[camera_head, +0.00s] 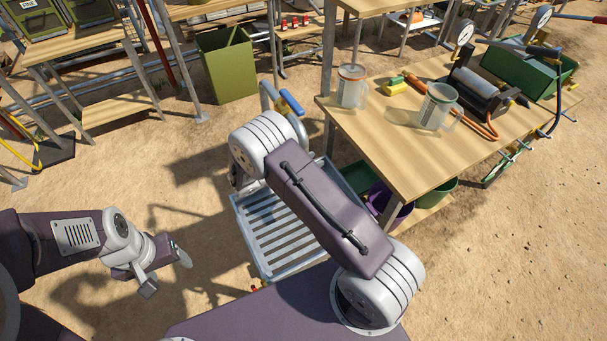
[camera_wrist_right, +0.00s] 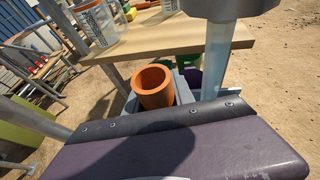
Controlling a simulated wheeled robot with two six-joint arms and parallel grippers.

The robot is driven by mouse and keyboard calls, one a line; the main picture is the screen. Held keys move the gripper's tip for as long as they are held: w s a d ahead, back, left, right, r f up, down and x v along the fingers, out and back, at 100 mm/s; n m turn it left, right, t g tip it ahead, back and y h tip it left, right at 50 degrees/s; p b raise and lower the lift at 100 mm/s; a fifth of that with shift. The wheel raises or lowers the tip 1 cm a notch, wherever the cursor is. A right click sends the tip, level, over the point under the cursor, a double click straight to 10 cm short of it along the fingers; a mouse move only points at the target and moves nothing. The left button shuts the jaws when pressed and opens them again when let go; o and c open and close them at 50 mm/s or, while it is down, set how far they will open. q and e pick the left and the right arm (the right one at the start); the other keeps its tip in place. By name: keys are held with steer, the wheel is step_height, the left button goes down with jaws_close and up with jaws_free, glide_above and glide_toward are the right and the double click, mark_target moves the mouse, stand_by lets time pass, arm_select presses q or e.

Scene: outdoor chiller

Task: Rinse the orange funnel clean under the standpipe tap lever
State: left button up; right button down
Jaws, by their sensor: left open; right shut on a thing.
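The orange funnel (camera_wrist_right: 154,88) shows in the right wrist view as an open-topped orange cylinder just beyond the purple housing of my right gripper. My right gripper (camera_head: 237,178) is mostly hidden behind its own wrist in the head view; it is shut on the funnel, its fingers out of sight. The grey standpipe (camera_head: 267,92) with its blue tap lever (camera_head: 290,102) rises just behind my right wrist. A grey upright (camera_wrist_right: 216,60) stands right of the funnel in the right wrist view. My left gripper (camera_head: 168,274) is open and empty over the sand.
A grey slatted grate (camera_head: 275,235) lies below my right arm. A wooden bench (camera_head: 400,150) at the right carries two clear jugs (camera_head: 352,86) (camera_head: 437,106) and tools. Bins, one of them purple (camera_head: 393,212), sit beneath it. A green bin (camera_head: 227,65) stands behind.

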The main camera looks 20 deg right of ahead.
steer(key=s+d+r+p, duration=0.1)
steer(key=s+d, duration=0.1)
steer(key=s, duration=0.4)
steer(key=s+d+r+p, duration=0.1)
steer(key=s+d, duration=0.1)
steer(key=s, duration=0.4)
steer(key=shift+s+d, duration=0.25)
steer(key=shift+s, duration=0.1)
stand_by(0.6)
steer(key=w+a+n+t+y, duration=0.1)
steer(key=a+n+t, duration=0.1)
steer(key=a, duration=0.4)
steer(key=w+a+r+n+t+y, duration=0.1)
steer(key=a+n+t, duration=0.1)
steer(key=a, duration=0.4)
steer(key=shift+w+r+n+t, duration=0.2)
steer(key=shift+w+n+t, duration=0.1)
steer(key=shift+w+t, duration=0.1)
